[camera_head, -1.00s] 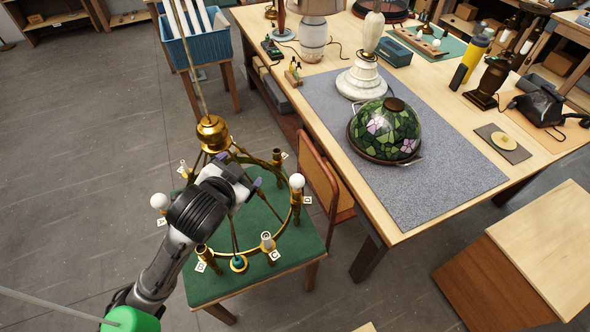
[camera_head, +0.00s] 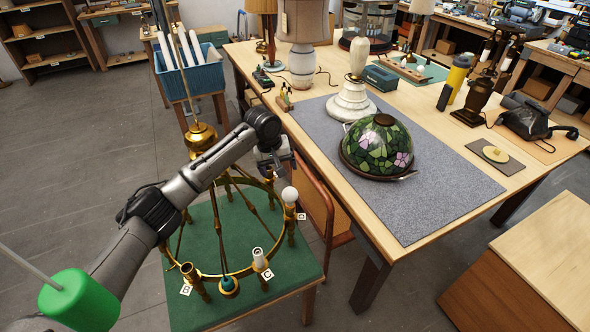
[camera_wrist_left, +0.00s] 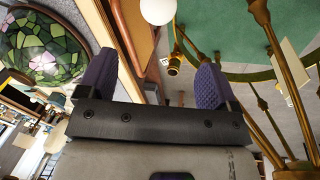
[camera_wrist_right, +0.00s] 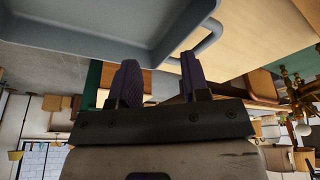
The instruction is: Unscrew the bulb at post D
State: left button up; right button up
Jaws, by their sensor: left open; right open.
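The round white bulb (camera_head: 289,194) at post D stands upright on the brass chandelier ring (camera_head: 222,274), beside a small letter tag (camera_head: 301,216). The chandelier rests on a green-topped stand (camera_head: 204,238). My left gripper (camera_head: 277,166) is just behind and above the bulb, apart from it. In the left wrist view the bulb (camera_wrist_left: 157,10) shows at the top edge, beyond the open fingers (camera_wrist_left: 155,78), with nothing between them. My right gripper (camera_wrist_right: 161,78) is open and empty; it is outside the head view. My left arm hides part of the ring.
Post C (camera_head: 260,260) holds a pale fitting; post B (camera_head: 190,272) looks empty. The workbench (camera_head: 335,205), with a stained-glass shade (camera_head: 378,145), stands to the right. A wooden chair back (camera_head: 316,205) is close to post D. A grey tray (camera_wrist_right: 90,30) is near my right gripper.

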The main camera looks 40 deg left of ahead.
aim_at(287, 189)
jog(key=shift+w, duration=0.4)
pick_arm(q)
jog(key=w+f+n, duration=0.1)
jog(key=f, duration=0.3)
jog(key=d+f+n, duration=0.1)
jog(key=f, duration=0.4)
jog(key=w+f+n+b, duration=0.1)
jog(key=f, duration=0.3)
jog(key=shift+w+d+f+n, duration=0.2)
jog(key=shift+w+d+n, duration=0.1)
jog(key=shift+d, duration=0.05)
pick_arm(e)
jog(key=shift+s+a+f, duration=0.1)
jog(key=shift+s+f, duration=0.05)
jog(key=shift+f, duration=0.4)
pick_arm(q)
jog(key=shift+c, duration=0.5)
